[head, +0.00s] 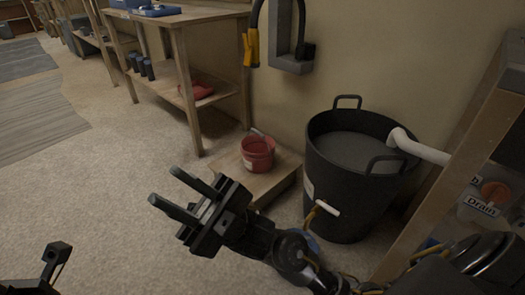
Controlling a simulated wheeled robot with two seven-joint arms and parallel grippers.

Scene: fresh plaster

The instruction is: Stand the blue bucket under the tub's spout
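The black tub (350,200), full of grey matter, stands against the wall at the right. Its short white spout (327,208) with a yellow tap part sticks out low on the front. A blue rounded thing (312,239), perhaps the blue bucket, shows just below the spout; my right arm hides most of it, so its exact stance cannot be told. My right gripper (163,185) is open and empty, left of the tub and pointing away from it. My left gripper (58,254) shows only partly at the lower left; its opening is unclear.
A red bucket (257,155) stands on a low wooden platform (279,176) left of the tub. A wooden bench (178,85) stands behind. A shelf unit (455,150) with a container labelled Drain (482,208) is at right.

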